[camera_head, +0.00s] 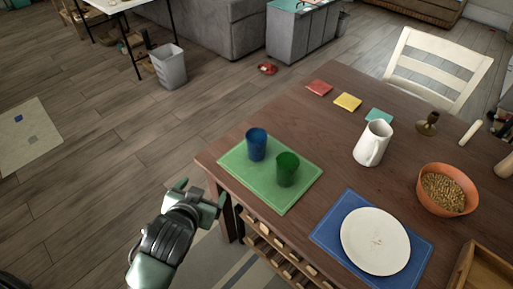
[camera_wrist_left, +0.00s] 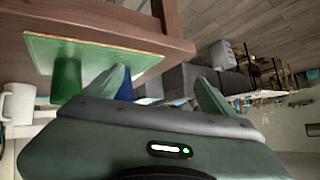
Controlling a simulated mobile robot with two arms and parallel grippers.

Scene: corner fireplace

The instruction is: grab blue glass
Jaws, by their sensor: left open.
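The blue glass (camera_head: 256,144) stands upright on a green placemat (camera_head: 236,166) near the table's left corner. A green glass (camera_head: 287,169) stands just to its right. My left gripper (camera_head: 197,192) is open and empty, off the table's left edge, to the lower left of the blue glass and apart from it. In the left wrist view, my left gripper (camera_wrist_left: 165,88) has its fingers spread. The blue glass (camera_wrist_left: 125,90) shows there partly hidden behind one finger, and the green glass (camera_wrist_left: 67,80) is further left. My right gripper is not in view.
The wooden table (camera_head: 330,130) also holds a white pitcher (camera_head: 372,143), an orange bowl (camera_head: 447,189), a white plate (camera_head: 375,241) on a blue placemat (camera_head: 328,233), and three small coloured coasters. A cream chair (camera_head: 436,66) stands behind. Open floor lies to the left.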

